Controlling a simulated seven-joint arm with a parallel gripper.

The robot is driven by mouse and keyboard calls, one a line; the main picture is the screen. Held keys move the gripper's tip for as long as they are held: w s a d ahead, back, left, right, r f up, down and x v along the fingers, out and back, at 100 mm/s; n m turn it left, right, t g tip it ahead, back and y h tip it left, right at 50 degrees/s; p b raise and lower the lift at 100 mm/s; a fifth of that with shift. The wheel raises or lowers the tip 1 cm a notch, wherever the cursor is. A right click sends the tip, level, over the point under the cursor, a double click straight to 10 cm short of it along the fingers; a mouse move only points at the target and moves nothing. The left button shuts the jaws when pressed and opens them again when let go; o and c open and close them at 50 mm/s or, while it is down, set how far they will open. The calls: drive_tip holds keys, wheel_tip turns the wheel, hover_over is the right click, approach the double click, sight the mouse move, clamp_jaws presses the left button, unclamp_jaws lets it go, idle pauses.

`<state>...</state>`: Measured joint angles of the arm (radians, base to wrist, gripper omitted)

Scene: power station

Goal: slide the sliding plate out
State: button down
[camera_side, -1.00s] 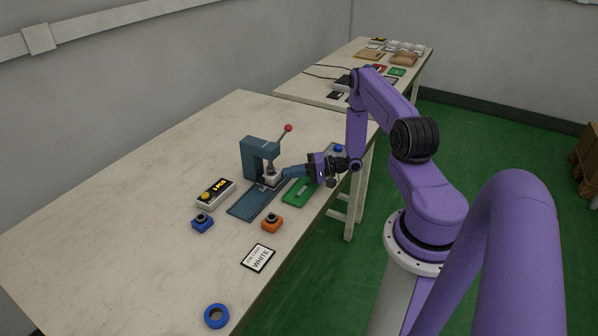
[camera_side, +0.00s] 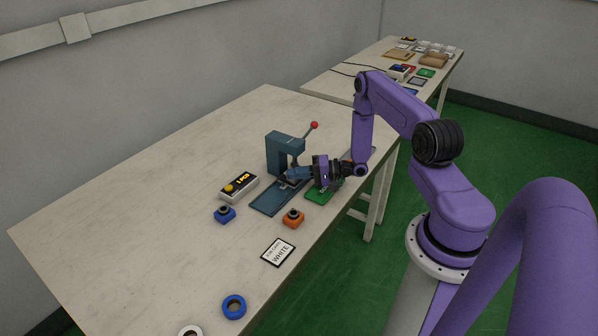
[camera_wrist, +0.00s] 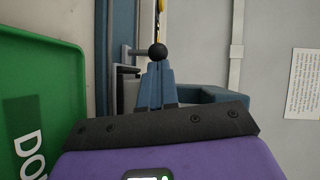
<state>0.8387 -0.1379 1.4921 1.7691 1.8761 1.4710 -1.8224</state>
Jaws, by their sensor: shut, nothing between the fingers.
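The teal press (camera_side: 284,150) stands on the table with its lever and red ball raised to the right. Its flat teal base (camera_side: 266,203) runs toward the front of the table. I cannot clearly tell the sliding plate from the base. My gripper (camera_side: 291,174) is shut and empty, low beside the press, its blue fingers pointing left toward it. In the wrist view the fingertips (camera_wrist: 157,68) lie close to a black ball knob (camera_wrist: 158,51). I cannot tell whether they touch. My gripper hides part of the press opening.
A green DONE tray (camera_side: 321,196) lies right of the base, partly under my gripper. A WHITE card (camera_side: 278,252) and blue ring (camera_side: 233,307) lie nearer. The table's left is clear.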

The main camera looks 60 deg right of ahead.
drive_tip(key=a, duration=1)
drive_tip(key=shift+a, duration=0.35)
drive_tip(key=v, duration=1)
drive_tip(key=shift+d, duration=0.25)
